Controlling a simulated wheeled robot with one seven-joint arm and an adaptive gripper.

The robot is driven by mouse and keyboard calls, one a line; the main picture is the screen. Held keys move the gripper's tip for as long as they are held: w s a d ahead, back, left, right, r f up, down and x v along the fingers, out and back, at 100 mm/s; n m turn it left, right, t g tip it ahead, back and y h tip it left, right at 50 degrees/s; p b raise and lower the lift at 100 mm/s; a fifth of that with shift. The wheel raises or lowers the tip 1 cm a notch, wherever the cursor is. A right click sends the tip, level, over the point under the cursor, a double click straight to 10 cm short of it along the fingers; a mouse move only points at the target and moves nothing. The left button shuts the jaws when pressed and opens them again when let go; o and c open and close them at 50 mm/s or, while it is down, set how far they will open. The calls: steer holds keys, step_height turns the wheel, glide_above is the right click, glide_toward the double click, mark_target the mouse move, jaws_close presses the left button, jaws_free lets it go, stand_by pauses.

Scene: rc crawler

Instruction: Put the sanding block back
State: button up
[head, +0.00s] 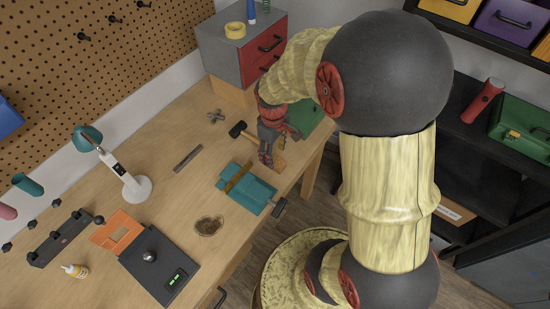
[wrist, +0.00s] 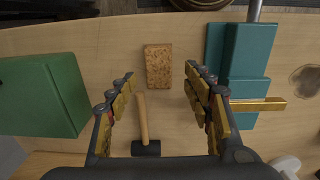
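The sanding block looks like a brown cork block (wrist: 158,67). In the wrist view it lies flat on the wooden bench, ahead of and between my fingertips. In the head view the block (head: 280,166) is partly hidden by my gripper (head: 267,156), close to the bench's front edge. My gripper (wrist: 159,76) is open in the wrist view, its fingers spread on either side with nothing between them in their grasp. The gap between fingertips and block height is hard to judge.
A teal vise (wrist: 244,62) stands right of the block in the wrist view. A hammer (wrist: 145,140) lies beneath the gripper, and a green box (wrist: 42,93) sits left. In the head view, a lamp (head: 136,186) and a black scale (head: 160,264) stand farther along the bench (head: 200,190).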

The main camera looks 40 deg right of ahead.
steer(key=s+a+r+m+t+p, duration=0.1)
steer(key=s+a+r, duration=0.15)
steer(key=r, duration=0.55)
steer(key=s+a+r+m+t, duration=0.1)
steer(key=a+r, duration=0.2)
steer(key=r, duration=0.6)
steer(key=s+a+r+m+t, duration=0.2)
steer(key=s+a+r+t, duration=0.1)
steer(key=s+a+r, duration=0.3)
steer(key=s+r, duration=0.1)
steer(key=s, duration=0.1)
steer(key=shift+s+r, duration=0.3)
steer(key=shift+s, duration=0.05)
steer(key=shift+a, duration=0.1)
